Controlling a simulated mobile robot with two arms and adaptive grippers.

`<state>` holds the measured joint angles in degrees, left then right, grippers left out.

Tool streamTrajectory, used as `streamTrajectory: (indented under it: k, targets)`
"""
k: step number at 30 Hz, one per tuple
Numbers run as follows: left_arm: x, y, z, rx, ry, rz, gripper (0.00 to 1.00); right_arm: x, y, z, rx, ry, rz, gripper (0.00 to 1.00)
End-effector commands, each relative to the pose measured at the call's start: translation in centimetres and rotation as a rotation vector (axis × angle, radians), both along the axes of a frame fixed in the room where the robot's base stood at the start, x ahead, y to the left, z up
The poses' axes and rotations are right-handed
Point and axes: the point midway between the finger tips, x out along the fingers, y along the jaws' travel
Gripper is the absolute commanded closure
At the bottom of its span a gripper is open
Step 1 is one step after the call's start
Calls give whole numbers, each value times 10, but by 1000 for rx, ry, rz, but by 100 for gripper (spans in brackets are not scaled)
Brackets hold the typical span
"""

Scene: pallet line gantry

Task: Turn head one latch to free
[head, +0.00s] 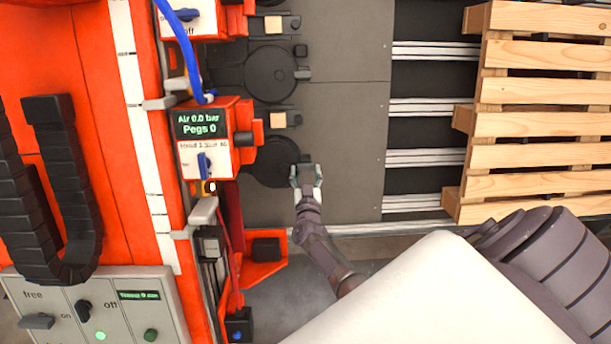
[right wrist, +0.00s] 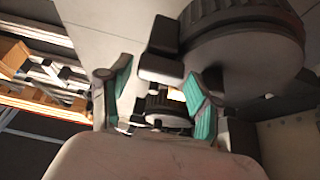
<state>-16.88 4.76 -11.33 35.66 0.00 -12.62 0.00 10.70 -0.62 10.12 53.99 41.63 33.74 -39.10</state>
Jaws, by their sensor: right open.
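The orange head unit has a panel (head: 207,148) whose small label is hard to read but seems to say head 1; a blue lever (head: 204,163) stands nearly upright on it. A black round disc (head: 272,163) with a small block on its right edge lies right of this unit. I cannot tell which part is the latch. My right gripper (head: 306,177) is open at the disc's right edge. In the right wrist view its teal-padded fingers (right wrist: 158,95) are apart, with a dark block (right wrist: 160,66) of the disc close beyond them; contact is unclear. My left gripper is not in view.
A green display (head: 199,123) reads Air 0.0 bar, Pegs 0. Another black disc (head: 271,73) lies farther up the grey plate (head: 345,130). A wooden pallet (head: 545,155) rests at the right. A control box (head: 100,310) with knobs stands lower left. A blue hose (head: 184,45) hangs above.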

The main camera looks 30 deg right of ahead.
Motion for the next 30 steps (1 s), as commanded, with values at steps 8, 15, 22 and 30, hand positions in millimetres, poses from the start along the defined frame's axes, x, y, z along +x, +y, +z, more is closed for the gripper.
streamTrajectory:
  k: [8,15,22,30]
  targets:
    - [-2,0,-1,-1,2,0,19,3,-2,1,0,0,0,38]
    - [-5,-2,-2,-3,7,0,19,3,-2,1,0,0,0,68]
    - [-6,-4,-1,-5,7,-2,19,3,-2,1,-4,1,2,83]
    - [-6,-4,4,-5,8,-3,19,2,-3,2,-65,40,40,83]
